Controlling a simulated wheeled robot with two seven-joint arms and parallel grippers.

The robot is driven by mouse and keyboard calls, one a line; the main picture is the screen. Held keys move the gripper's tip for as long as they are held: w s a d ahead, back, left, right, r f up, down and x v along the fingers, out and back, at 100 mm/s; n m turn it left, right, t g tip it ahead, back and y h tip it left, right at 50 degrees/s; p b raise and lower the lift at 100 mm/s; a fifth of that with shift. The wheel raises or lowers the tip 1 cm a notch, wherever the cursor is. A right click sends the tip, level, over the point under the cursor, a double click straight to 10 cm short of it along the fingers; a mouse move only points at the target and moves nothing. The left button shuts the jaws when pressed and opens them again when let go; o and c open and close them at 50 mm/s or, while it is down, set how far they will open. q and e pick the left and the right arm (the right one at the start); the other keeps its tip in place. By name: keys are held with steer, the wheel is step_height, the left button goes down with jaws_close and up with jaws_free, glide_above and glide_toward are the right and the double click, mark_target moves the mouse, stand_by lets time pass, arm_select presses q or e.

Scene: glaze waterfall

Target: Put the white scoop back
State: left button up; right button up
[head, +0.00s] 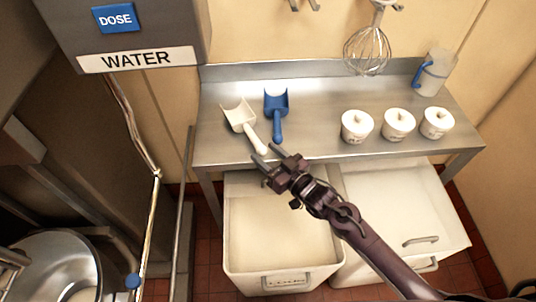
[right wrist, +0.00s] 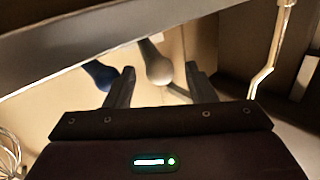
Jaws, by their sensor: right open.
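The white scoop (head: 240,116) lies on the steel table (head: 310,140) at its left part, its handle pointing to the front edge. My right gripper (head: 264,153) is open at that edge, with its fingertips close to the handle end. In the right wrist view the white handle (right wrist: 155,62) shows just beyond the gap between the open fingers (right wrist: 158,88); I cannot tell whether they touch. A blue scoop (head: 276,103) lies just right of the white one, and its handle also shows in the right wrist view (right wrist: 100,72). My left gripper is not in view.
Several white lidded tubs (head: 398,125) and a jug with a blue handle (head: 433,74) stand on the right of the table. A whisk (head: 367,52) hangs from the wall beside empty hooks (head: 304,4). An open white bin (head: 285,265) is below, and a metal bowl (head: 35,262) at lower left.

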steer(key=shift+r, duration=0.1)
steer(key=shift+s+d, duration=0.1)
steer(key=b+v, duration=0.2)
steer(key=v, duration=0.9)
steer(key=shift+s+d, duration=0.2)
steer(key=shift+s, duration=0.15)
